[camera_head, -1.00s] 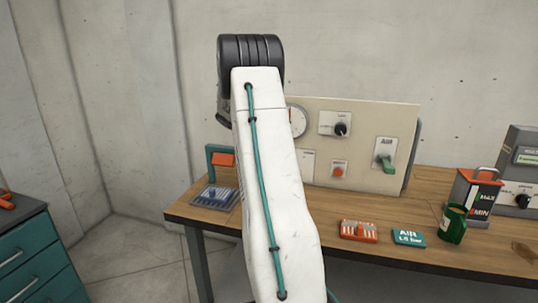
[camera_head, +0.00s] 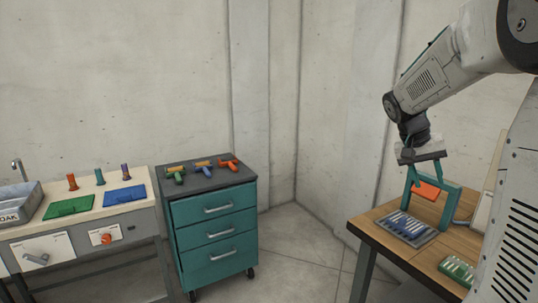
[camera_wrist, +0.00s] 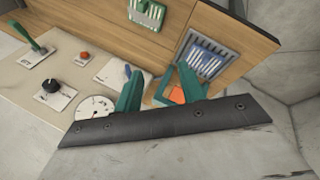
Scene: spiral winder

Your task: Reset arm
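My arm (camera_head: 455,70) reaches in from the right in the head view, bent down at the wrist. My gripper (camera_head: 425,178) hangs at its end, pointing down above the wooden workbench (camera_head: 375,235). A teal frame with an orange flap (camera_head: 427,192) stands behind or just below the fingers. I cannot tell the exact gap. The orange flap also shows between the fingers in the wrist view (camera_wrist: 176,95).
A blue-slotted tray (camera_head: 408,226) and a green tray (camera_head: 458,269) lie on the workbench. In the wrist view, a panel with a gauge (camera_wrist: 94,107) is close by. A teal drawer cabinet (camera_head: 213,240) carries several coloured tools. Open floor lies between cabinet and workbench.

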